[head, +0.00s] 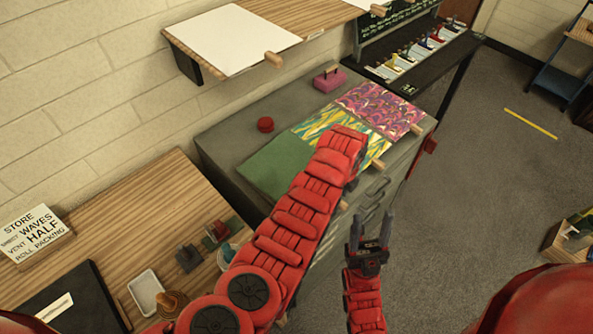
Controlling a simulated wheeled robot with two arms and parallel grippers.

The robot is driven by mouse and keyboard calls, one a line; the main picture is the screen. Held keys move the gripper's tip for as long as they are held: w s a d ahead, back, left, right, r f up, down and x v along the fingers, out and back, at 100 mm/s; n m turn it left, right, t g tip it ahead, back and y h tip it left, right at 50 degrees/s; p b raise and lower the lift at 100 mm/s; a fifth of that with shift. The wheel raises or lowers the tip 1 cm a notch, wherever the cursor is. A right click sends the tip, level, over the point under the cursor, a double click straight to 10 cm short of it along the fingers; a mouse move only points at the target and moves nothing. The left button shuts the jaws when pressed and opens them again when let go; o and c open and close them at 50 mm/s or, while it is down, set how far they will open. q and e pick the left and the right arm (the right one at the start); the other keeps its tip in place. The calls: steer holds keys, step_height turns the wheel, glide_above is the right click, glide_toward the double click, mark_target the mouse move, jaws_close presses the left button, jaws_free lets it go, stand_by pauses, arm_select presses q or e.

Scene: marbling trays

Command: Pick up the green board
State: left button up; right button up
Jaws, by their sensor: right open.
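The green board (268,166) lies flat on top of a grey drawer cabinet, at the near left end of a row of boards. My left arm crosses over its right part and hides some of it. A small wooden peg (342,206) shows just past the arm at the cabinet's front edge; it may be this board's handle. My right gripper (371,220) is open and empty, its two fingers pointing up in the picture, in front of the cabinet drawers and apart from the board. My left gripper is hidden behind its own arm.
A yellow-teal patterned board (312,127) and a purple marbled board (385,108) lie beyond the green one. A red round object (265,125) and a pink block (330,80) sit behind them. A wooden table (110,215) stands left.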

arm_select(q)
steer(key=shift+f, duration=0.2)
jaws_close()
steer(key=shift+r, duration=0.2)
stand_by(0.4)
